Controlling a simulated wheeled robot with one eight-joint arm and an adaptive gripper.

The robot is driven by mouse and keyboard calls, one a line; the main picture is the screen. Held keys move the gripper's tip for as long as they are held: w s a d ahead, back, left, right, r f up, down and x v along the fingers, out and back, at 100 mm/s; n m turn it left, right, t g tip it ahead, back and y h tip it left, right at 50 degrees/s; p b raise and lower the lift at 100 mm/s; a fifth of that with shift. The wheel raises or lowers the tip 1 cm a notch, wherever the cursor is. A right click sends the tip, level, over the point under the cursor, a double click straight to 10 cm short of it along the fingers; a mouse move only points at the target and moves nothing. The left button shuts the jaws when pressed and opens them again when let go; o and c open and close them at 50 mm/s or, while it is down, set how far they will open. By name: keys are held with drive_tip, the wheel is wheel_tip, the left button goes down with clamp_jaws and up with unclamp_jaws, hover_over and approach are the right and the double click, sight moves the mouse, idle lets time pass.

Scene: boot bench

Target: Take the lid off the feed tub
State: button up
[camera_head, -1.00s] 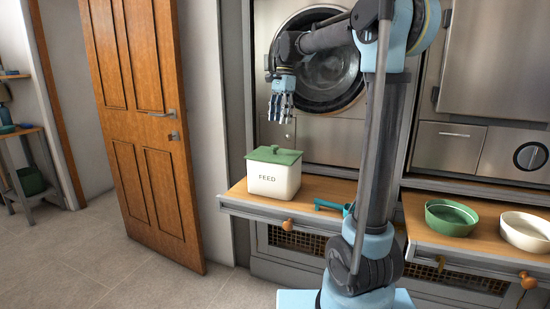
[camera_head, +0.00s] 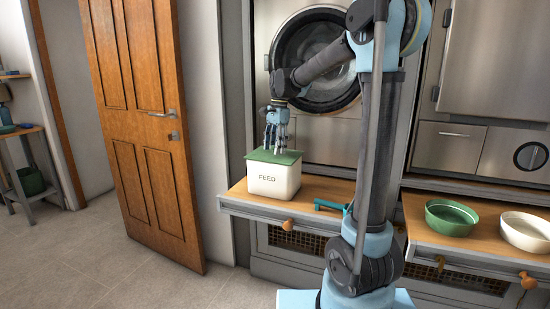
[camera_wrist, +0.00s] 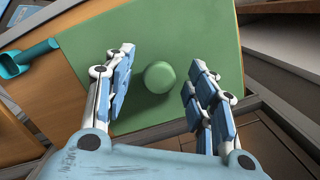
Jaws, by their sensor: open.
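The cream feed tub (camera_head: 273,181), marked FEED, stands upright on the wooden bench. Its green lid (camera_head: 262,156) lies flat on top and also fills much of the wrist view (camera_wrist: 215,35). The round green knob (camera_wrist: 160,77) at the lid's middle shows in the wrist view; in the head view my fingers hide it. My gripper (camera_head: 275,150) points down just above the lid. In the wrist view, my gripper's fingers (camera_wrist: 158,82) are open, one on each side of the knob, with gaps between them and it.
A teal scoop (camera_head: 330,205) lies on the bench right of the tub, partly behind my arm. A green bowl (camera_head: 451,218) and a cream bowl (camera_head: 526,232) stand further right. The round appliance door (camera_head: 315,60) is behind. A wooden door (camera_head: 140,120) stands left.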

drive_tip(key=shift+f, duration=0.35)
drive_tip(key=c, duration=1.2)
